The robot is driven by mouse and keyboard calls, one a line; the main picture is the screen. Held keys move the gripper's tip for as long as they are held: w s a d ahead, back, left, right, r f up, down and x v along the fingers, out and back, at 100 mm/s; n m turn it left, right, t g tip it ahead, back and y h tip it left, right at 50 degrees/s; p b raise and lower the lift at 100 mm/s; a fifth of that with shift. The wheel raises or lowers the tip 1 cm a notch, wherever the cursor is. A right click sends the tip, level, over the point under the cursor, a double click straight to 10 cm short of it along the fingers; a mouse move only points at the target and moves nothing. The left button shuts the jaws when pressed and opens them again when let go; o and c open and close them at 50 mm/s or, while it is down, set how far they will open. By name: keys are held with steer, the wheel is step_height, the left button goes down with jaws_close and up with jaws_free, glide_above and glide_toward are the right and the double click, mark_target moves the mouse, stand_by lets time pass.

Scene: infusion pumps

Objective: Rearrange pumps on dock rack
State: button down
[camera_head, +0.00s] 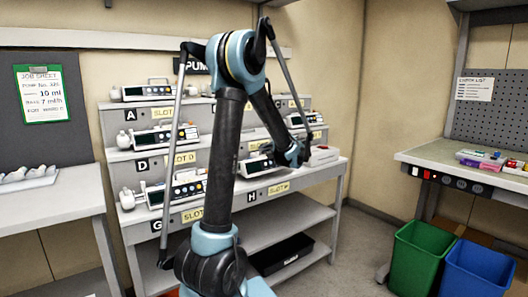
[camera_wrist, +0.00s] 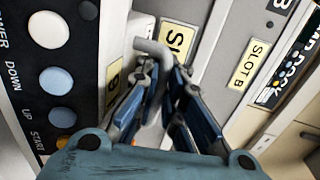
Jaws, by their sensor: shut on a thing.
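The dock rack (camera_head: 192,214) is a stepped grey stand with lettered slots and yellow labels. White pumps with dark screens stand on it: one at slot A (camera_head: 146,91), one at D (camera_head: 165,136), one at G (camera_head: 183,187), and one at the lower right near H (camera_head: 256,165). More at the right are partly hidden by my arm. My gripper (camera_head: 304,157) is low at the rack's right side. In the wrist view my gripper (camera_wrist: 157,82) is shut on a grey curved handle (camera_wrist: 152,46). A dark button panel (camera_wrist: 57,75) is close on the left; I cannot tell whether it belongs to the held pump.
A white box with a red mark (camera_head: 323,155) lies at the rack's right end. A black bin (camera_head: 282,254) is on the lower shelf. Green (camera_head: 421,257) and blue (camera_head: 478,272) bins stand right, by a bench (camera_head: 430,155). A job sheet (camera_head: 40,93) hangs left.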

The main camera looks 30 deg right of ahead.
steer(key=shift+f, duration=1.4)
stand_by(1.8)
steer(key=c, duration=1.6)
jaws_free()
steer(key=shift+s, duration=0.1)
steer(key=shift+s, duration=0.1)
steer(key=v, duration=1.1)
steer(key=shift+s, duration=0.3)
steer(key=shift+s+r, duration=0.1)
